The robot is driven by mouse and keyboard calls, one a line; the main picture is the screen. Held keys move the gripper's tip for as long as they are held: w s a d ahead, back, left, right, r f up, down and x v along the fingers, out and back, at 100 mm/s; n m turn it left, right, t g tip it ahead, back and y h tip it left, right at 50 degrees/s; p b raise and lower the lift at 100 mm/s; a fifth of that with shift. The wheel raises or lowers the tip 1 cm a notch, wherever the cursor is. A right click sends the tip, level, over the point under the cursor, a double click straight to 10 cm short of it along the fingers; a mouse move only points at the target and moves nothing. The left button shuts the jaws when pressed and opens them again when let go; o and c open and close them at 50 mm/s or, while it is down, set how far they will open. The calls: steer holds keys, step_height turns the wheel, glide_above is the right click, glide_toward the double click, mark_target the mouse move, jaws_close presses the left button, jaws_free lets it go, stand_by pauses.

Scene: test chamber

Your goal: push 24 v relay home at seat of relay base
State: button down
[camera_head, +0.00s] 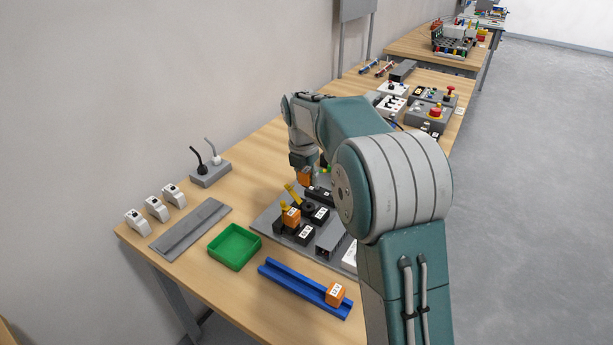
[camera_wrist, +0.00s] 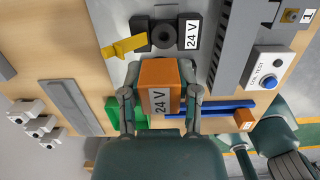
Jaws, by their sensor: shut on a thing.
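In the head view the relay (camera_head: 304,176) hangs under my gripper (camera_head: 302,164), above the far part of the grey mounting plate (camera_head: 268,222). A black relay base (camera_wrist: 165,33) marked "24 V", with a round opening and a yellow lever (camera_wrist: 123,47) at its left, shows beyond the relay in the wrist view. The relay looks apart from this base. My arm hides part of the plate in the head view.
Another orange relay (camera_head: 291,215) stands among black bases on the plate. An orange relay (camera_head: 336,294) lies on a blue rail (camera_head: 290,281) near the front. A green tray (camera_head: 235,245), a grey rail (camera_head: 190,229) and white modules (camera_head: 156,208) occupy the left side.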

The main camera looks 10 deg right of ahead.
mark_target(310, 208)
steer(key=shift+d+f, duration=0.25)
steer(key=shift+f, duration=0.3)
steer(key=shift+d+f, duration=0.25)
steer(key=shift+f, duration=0.3)
steer(key=shift+a+f, duration=0.2)
steer(key=shift+f, duration=0.55)
steer(key=shift+a+f, duration=0.15)
steer(key=shift+f, duration=0.6)
steer(key=shift+d+f, duration=0.15)
steer(key=shift+f, duration=0.05)
steer(key=shift+f, duration=1.1)
steer(key=shift+c, duration=1.3)
jaws_free()
